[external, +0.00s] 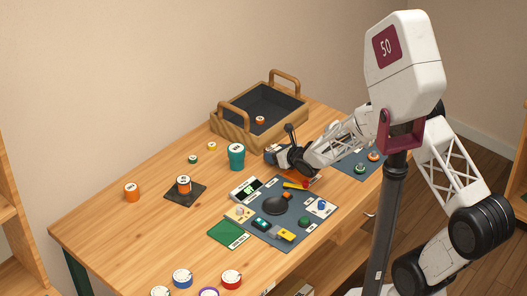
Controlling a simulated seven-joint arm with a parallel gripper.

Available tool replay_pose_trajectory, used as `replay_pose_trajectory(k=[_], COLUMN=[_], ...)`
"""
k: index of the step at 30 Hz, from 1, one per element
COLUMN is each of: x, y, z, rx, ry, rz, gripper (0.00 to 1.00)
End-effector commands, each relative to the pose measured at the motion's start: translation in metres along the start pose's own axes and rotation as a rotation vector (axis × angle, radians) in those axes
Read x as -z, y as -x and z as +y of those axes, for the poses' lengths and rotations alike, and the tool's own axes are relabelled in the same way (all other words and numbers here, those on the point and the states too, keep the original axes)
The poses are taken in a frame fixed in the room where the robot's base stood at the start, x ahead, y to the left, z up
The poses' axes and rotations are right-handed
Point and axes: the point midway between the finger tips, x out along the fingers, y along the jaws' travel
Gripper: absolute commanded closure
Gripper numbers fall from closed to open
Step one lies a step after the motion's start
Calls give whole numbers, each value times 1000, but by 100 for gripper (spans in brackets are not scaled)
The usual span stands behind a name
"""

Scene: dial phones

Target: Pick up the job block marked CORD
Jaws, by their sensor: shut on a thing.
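My gripper (298,180) is low over the far edge of the dark work mat (262,229), at the end of my white lattice arm. Its dark wrist hides much of the jaws. Orange and yellow parts show at the jaws. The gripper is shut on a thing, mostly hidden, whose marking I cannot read. Small blocks and parts lie on the mat, including a green-and-white block (246,188), a beige block (239,214) and a yellow block (287,236). No CORD label is legible, so I cannot tell which block is CORD.
A wooden tray (233,137) with upright handles stands behind. A teal cup (237,157) stands left of my gripper. Several round tins are at the front. The left tabletop is mostly clear.

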Motion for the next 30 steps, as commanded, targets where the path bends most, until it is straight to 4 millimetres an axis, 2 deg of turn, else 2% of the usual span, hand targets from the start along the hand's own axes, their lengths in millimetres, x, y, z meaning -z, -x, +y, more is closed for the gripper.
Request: replay_pose_trajectory(k=[12, 16, 21, 30], x=[-57, -69, -78, -80], y=[23, 29, 33, 33], z=[0, 0, 0, 0], rx=[0, -1, -1, -1], ry=[1, 2, 0, 0], rz=[-3, -2, 0, 0], gripper=[67, 67, 67, 67])
